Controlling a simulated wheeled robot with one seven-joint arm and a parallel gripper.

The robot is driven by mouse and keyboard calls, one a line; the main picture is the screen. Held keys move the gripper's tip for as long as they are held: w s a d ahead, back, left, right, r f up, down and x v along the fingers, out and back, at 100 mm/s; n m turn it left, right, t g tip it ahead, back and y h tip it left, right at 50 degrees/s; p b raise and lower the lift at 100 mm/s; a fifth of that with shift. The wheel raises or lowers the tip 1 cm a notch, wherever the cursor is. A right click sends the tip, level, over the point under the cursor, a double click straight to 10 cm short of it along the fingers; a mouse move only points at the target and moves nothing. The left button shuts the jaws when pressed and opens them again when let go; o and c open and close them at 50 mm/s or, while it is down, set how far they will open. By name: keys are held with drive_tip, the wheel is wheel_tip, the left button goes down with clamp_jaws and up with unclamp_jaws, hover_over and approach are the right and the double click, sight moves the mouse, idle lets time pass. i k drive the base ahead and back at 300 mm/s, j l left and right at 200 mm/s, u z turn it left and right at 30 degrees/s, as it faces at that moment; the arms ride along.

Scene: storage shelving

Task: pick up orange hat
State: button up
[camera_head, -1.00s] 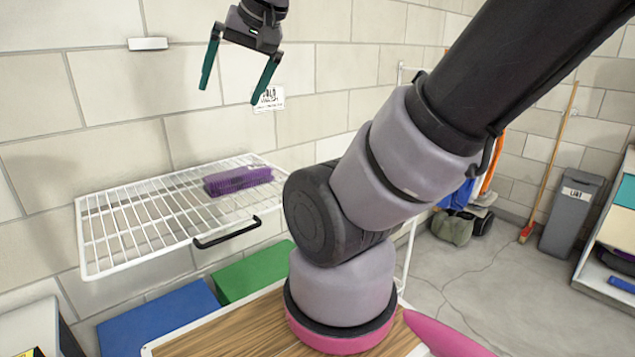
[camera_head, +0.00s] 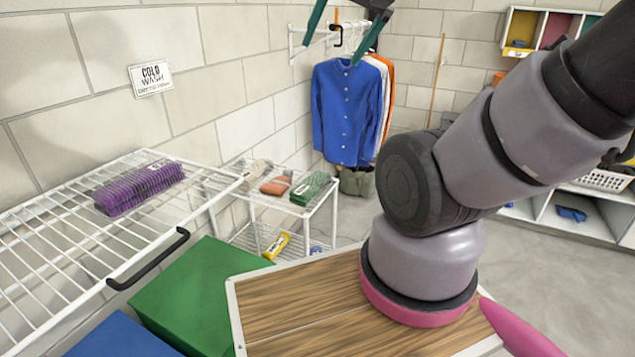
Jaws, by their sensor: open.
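I cannot clearly make out an orange hat. A small orange thing (camera_head: 497,78) shows at the far wall beside my arm, too small to identify. A brownish-orange item (camera_head: 276,186) lies on the wire rack in the middle, and I cannot tell what it is. Orange cloth (camera_head: 385,75) hangs behind the blue shirt (camera_head: 346,110). My gripper (camera_head: 332,46) is at the top edge, partly cut off, with its green fingers apart and nothing between them. It is in the air, in front of the clothes rail in the picture.
A green box (camera_head: 195,290) and blue box (camera_head: 120,338) sit below. A lower wire rack (camera_head: 235,178) holds several items. Cubbies (camera_head: 550,205) stand right; grey floor (camera_head: 350,215) shows between.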

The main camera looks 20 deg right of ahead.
sight(278, 187)
drive_tip(key=u, duration=0.3)
drive_tip(key=i+l+u, duration=0.1)
drive_tip(key=l+u, duration=0.95)
drive_tip(key=l, duration=0.45)
drive_tip(key=l+u, duration=0.15)
drive_tip(key=l, duration=0.4)
drive_tip(key=k+l+u, duration=0.15)
drive_tip(key=l, duration=0.45)
drive_tip(key=l+u, duration=0.15)
drive_tip(key=l, duration=1.95)
drive_tip(key=i, duration=0.15)
